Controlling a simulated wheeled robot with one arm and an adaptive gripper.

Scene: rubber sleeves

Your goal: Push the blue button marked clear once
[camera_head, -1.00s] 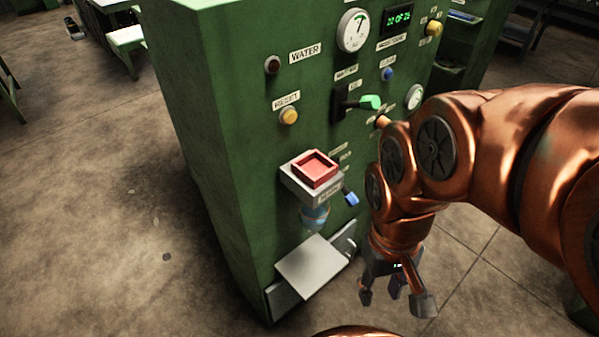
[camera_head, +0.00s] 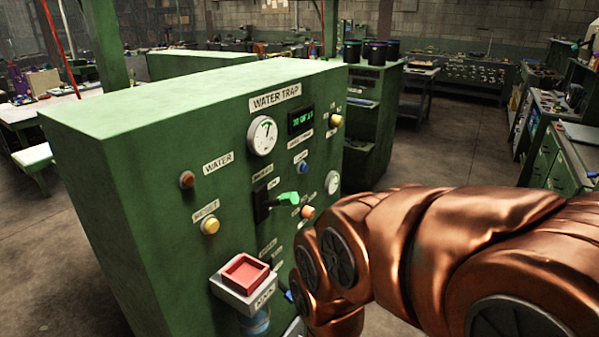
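A small round blue button (camera_head: 302,168) sits on the front of the green machine (camera_head: 150,200), below the green digital display (camera_head: 301,121). A small label (camera_head: 301,156) is just above the button; its lettering is too small to read surely. My copper arm (camera_head: 400,245) reaches in from the right, in front of the panel's lower right. Its hand end is below the bottom edge of the picture, so my gripper is out of view. The button is not covered by my arm.
Close around the button are a green-handled lever (camera_head: 286,197), an orange knob (camera_head: 307,212), a yellow knob (camera_head: 337,121) and gauges (camera_head: 262,136). A red square part in a pale box (camera_head: 246,272) juts out lower left. Open floor (camera_head: 450,150) lies to the right.

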